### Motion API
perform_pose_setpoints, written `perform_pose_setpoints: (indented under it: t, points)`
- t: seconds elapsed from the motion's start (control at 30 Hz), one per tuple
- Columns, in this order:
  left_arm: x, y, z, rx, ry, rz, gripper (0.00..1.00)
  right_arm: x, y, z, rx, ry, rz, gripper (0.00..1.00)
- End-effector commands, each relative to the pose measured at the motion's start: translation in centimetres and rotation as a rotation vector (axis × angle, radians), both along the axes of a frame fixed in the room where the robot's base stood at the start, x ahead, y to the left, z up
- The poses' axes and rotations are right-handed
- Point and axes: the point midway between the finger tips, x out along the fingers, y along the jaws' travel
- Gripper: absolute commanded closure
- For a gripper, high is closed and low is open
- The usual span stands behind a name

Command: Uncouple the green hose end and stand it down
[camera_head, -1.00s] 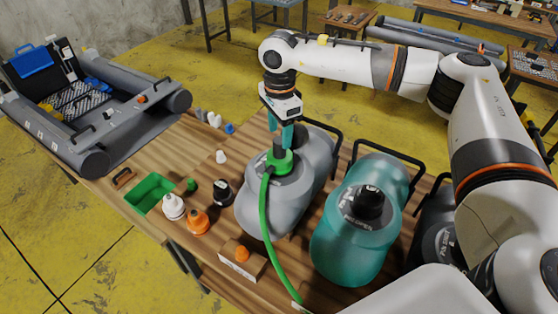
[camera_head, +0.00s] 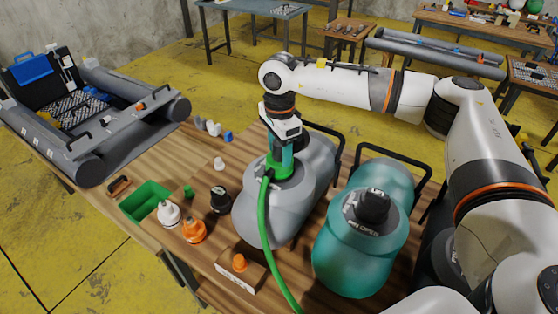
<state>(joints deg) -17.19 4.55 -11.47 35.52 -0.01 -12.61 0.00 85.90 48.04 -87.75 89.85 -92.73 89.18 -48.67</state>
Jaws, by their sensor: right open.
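The green hose end (camera_head: 279,168) sits on top of a grey tank (camera_head: 258,210) on the wooden table. Its green hose (camera_head: 267,230) runs down the tank's front and out at the bottom edge. My right gripper (camera_head: 281,157) points down over the hose end with its teal fingers open. The fingers reach down to the hose end; I cannot tell whether they touch it. A green tray (camera_head: 146,201) lies at the table's left. My left gripper is not in view.
A teal tank (camera_head: 360,245) with a black cap stands right of the grey tank. White (camera_head: 168,213), orange (camera_head: 194,229) and black (camera_head: 220,199) fittings stand on the left. A block with an orange piece (camera_head: 240,268) is in front. A grey inflatable boat (camera_head: 90,130) lies back left.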

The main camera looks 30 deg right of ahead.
Motion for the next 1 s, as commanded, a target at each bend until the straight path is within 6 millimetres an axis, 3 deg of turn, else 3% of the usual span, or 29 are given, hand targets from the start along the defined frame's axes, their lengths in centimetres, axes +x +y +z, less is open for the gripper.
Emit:
perform_pose_setpoints:
  t: [0.17,0.4,0.5,0.63,0.83,1.0]
  points:
    - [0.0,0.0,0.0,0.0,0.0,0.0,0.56,0.0,0.0,-0.1,-0.001,0.001,0.001,0.45]
    - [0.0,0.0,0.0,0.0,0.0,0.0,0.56,0.0,0.0,-0.1,-0.001,0.001,0.001,0.83]
    - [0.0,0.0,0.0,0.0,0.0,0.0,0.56,0.0,0.0,-0.1,0.0,0.001,0.001,0.95]
    - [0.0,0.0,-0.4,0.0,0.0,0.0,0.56,0.0,0.0,-0.2,0.0,0.0,0.065,0.95]
    - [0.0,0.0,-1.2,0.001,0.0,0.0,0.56,0.0,0.0,-0.2,0.0,-0.001,0.295,0.95]
    - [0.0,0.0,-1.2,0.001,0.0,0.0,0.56,0.0,0.0,0.0,-0.001,0.0,0.36,0.95]
